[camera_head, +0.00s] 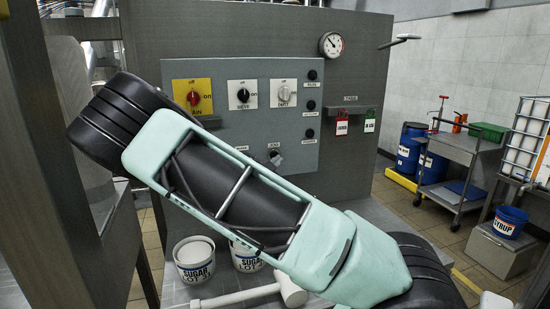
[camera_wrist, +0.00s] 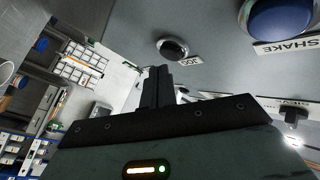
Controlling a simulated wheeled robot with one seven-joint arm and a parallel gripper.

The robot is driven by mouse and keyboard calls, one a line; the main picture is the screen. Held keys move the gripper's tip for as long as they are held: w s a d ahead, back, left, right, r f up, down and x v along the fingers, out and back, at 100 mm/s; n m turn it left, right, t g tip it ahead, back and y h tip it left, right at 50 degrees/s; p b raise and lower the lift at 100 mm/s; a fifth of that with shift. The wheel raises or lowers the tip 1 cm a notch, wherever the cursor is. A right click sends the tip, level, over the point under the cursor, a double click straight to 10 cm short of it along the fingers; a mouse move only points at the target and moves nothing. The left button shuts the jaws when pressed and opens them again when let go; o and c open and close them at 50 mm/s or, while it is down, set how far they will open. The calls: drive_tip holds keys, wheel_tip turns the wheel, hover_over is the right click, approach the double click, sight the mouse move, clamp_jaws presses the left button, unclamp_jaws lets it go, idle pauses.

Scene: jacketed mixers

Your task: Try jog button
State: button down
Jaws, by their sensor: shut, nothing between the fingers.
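The jog button (camera_wrist: 172,46) is a dark round button in a metal ring, with a tilted JOG label beside it in the wrist view. In the head view the jog button (camera_head: 274,155) sits low on the grey control panel (camera_head: 228,140). My gripper (camera_wrist: 158,74) shows in the wrist view with its two dark fingers shut together and nothing between them. The fingertips appear just below the button in that picture, with a visible gap. I cannot tell the depth between them. In the head view my arm hides the panel's lower left part, and my gripper cannot be made out.
A blue button labelled SHAKE (camera_wrist: 282,18) is close to the right in the wrist view. Rotary switches, including a red one (camera_head: 194,97), line the panel's top. Red and green tags (camera_head: 355,122) hang right of it. Sugar buckets (camera_head: 194,260) and a mallet (camera_head: 288,287) lie below.

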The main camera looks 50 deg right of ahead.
drive_tip(key=shift+w+d, duration=0.2)
drive_tip(key=shift+w, duration=0.05)
drive_tip(key=shift+w+d, duration=0.2)
drive_tip(key=shift+w, duration=0.15)
idle(0.7)
idle(0.4)
drive_tip(key=shift+s+a+b, duration=0.3)
drive_tip(key=shift+s+a, duration=0.15)
drive_tip(key=shift+s, duration=0.25)
drive_tip(key=shift+s+a, duration=0.45)
drive_tip(key=shift+s, duration=0.25)
drive_tip(key=shift+s+a, duration=0.4)
drive_tip(key=shift+s, duration=0.35)
drive_tip(key=shift+s+a, duration=0.45)
drive_tip(key=shift+s, duration=0.25)
